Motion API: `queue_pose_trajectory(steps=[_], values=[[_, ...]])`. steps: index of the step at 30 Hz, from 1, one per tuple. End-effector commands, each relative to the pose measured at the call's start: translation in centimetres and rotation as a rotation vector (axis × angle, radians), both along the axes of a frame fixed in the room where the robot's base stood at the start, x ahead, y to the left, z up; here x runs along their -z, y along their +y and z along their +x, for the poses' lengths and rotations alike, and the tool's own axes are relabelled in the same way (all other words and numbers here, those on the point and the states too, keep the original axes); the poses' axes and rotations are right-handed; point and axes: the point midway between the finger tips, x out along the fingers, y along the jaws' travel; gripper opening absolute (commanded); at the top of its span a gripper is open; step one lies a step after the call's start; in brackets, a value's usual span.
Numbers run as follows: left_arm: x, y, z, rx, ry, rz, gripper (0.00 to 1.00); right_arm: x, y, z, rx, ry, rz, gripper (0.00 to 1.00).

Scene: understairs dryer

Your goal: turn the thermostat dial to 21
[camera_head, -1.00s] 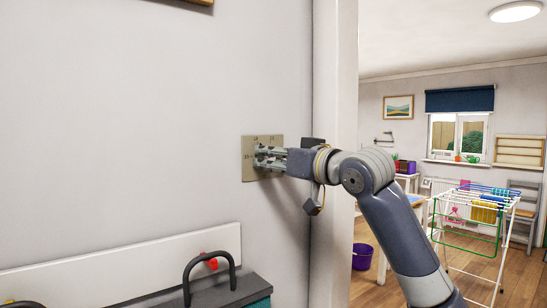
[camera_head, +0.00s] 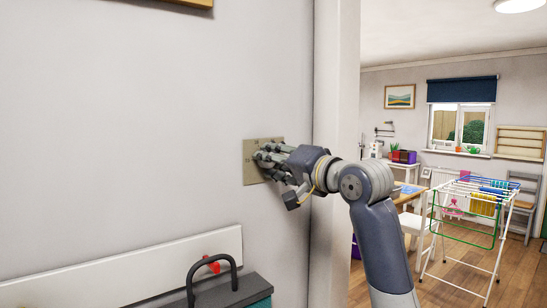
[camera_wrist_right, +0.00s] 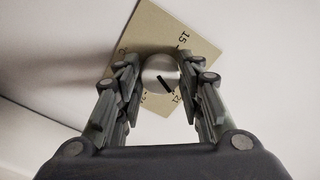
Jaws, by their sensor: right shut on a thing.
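The thermostat's square beige plate (camera_head: 249,174) is on the wall at the middle of the head view. In the wrist view its plate (camera_wrist_right: 187,30) looks tilted, with numbers 15 and 21 legible and others partly hidden. The round silver dial (camera_wrist_right: 155,72) has a black pointer line aimed at lower right, toward the 21 mark. My right gripper (camera_head: 264,157) reaches the plate from the right and is shut on the dial, with one finger on each side in the wrist view (camera_wrist_right: 160,82). My left gripper is not in view.
A dark box (camera_head: 232,294) with a black handle and a red object (camera_head: 208,264) are below the thermostat. A white door frame (camera_head: 328,80) stands right of it. Beyond are a drying rack (camera_head: 470,215), a table and a window. The wall around the plate is clear.

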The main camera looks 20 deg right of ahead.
Motion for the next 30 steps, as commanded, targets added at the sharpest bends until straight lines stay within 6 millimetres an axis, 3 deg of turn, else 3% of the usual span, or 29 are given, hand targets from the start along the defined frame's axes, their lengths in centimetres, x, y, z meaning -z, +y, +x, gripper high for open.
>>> queue_pose_trajectory(steps=[23,24,26,30], values=[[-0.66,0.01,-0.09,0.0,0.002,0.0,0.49,-0.24,-0.1,-0.03,0.002,0.03,0.1,0.11],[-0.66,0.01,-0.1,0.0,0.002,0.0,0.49,-0.25,-0.09,-0.03,0.002,0.03,0.1,0.39],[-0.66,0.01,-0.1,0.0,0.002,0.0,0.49,-0.24,-0.1,-0.03,0.002,0.03,0.1,0.53],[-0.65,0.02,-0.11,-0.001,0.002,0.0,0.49,-0.16,-0.06,-0.02,0.001,0.032,0.099,0.55]])
